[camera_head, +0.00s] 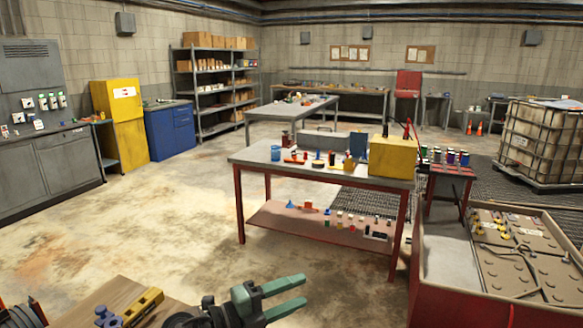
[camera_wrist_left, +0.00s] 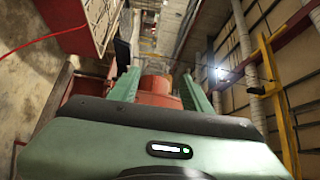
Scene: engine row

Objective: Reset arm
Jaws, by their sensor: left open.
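My left gripper (camera_head: 304,290) shows at the bottom centre of the head view, with its two green fingers apart and pointing right. Nothing is between its fingers there. In the left wrist view, the same gripper (camera_wrist_left: 160,76) has its fingers spread. A reddish-orange rounded thing (camera_wrist_left: 155,84) shows beyond and between them, and I cannot tell what it is. My right gripper is not in view.
A wooden surface (camera_head: 92,304) with a yellow tool (camera_head: 143,307) is at the lower left. A red-legged workbench (camera_head: 245,156) with small items and a yellow box (camera_head: 393,157) stands ahead. A red-sided battery crate (camera_head: 440,308) is at right. Open floor (camera_head: 170,220) lies left of the bench.

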